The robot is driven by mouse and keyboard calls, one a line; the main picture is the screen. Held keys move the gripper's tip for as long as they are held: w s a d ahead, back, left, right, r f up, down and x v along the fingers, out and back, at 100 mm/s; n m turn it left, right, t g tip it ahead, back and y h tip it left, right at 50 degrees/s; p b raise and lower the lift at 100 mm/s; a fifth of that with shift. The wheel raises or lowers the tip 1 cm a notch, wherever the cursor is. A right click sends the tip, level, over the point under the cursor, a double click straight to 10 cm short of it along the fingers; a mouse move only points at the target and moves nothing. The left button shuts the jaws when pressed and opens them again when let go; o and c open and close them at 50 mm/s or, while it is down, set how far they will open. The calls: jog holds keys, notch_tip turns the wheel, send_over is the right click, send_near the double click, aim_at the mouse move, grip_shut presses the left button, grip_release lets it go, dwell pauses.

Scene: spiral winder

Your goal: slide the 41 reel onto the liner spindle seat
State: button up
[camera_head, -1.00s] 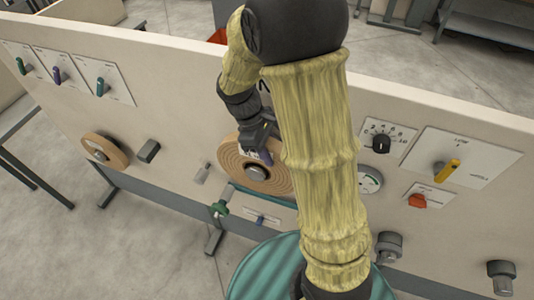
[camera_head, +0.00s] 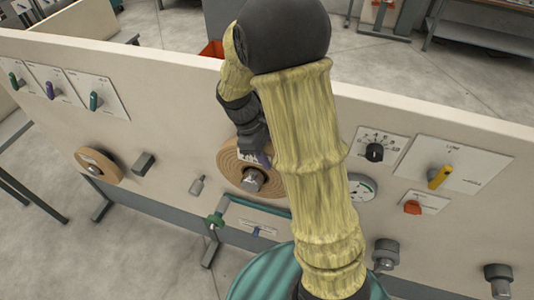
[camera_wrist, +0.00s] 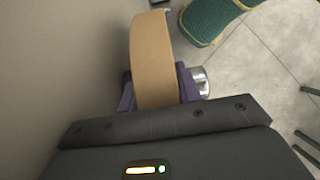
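A tan reel (camera_head: 232,170) stands upright at the panel's middle, around a metal spindle (camera_head: 252,181) whose end sticks out in front. A white label with dark marks shows on its upper face; I cannot read it. My gripper (camera_head: 260,158) is at the reel's upper right rim. In the wrist view, its purple fingers (camera_wrist: 158,92) are shut on the reel (camera_wrist: 153,50), one on each face. The bright spindle end (camera_wrist: 201,82) shows beyond the right finger. My arm hides the reel's right edge. I cannot tell whether the reel touches the panel behind.
The beige panel (camera_head: 190,100) carries a smaller reel (camera_head: 98,167) at left, a dark block (camera_head: 144,163), a short peg (camera_head: 197,186) and a green-handled crank (camera_head: 215,219). At right are a black dial (camera_head: 374,152), a yellow lever (camera_head: 440,177) and a red knob (camera_head: 412,207).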

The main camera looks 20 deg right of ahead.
jog(key=o, duration=0.5)
jog(key=b+v, duration=0.3)
jog(key=v, duration=1.4)
jog(key=shift+a+r, duration=0.1)
jog(key=shift+r, duration=0.15)
